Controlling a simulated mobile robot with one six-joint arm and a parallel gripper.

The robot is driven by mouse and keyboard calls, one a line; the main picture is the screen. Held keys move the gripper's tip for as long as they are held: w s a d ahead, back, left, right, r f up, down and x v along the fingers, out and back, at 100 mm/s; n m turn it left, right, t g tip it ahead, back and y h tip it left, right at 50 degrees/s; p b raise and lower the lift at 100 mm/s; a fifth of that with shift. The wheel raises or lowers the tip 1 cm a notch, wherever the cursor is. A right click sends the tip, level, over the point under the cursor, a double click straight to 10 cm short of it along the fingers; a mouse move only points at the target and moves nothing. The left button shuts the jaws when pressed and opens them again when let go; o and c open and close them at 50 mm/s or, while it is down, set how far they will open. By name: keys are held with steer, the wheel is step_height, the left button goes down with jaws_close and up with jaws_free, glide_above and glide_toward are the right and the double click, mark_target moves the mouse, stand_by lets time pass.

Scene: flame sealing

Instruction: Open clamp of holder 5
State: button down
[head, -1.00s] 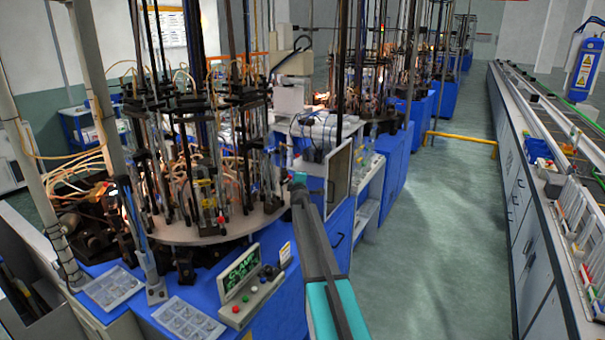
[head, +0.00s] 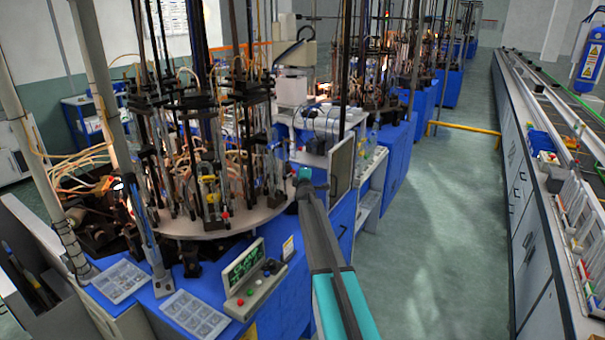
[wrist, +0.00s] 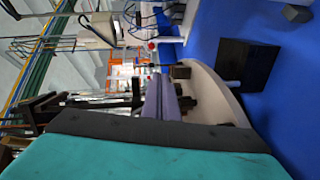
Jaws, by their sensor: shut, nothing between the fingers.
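The round machine table (head: 185,226) carries a ring of upright holders (head: 210,190) with dark clamps and glass tubes. I cannot tell which one is holder 5, as no numbers are readable. My gripper (head: 304,174) is at the right edge of this table in the head view, apart from the holders as far as I can tell. In the wrist view my gripper (wrist: 160,96) shows its grey-purple fingers together and empty. The pale table rim (wrist: 212,84) curves past them, with dark holder parts behind. The clamp states are too small to tell.
A control console (head: 255,280) with a green screen and buttons stands at the front. Two clear trays (head: 195,314) lie left of it. A grey panel (head: 341,168) stands just right of my gripper. The aisle floor (head: 440,240) is clear on the right.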

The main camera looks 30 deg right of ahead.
steer(key=shift+s, duration=0.15)
steer(key=v, duration=1.3)
steer(key=shift+s+b, duration=0.25)
steer(key=shift+b, duration=0.1)
steer(key=shift+a, duration=0.1)
stand_by(0.8)
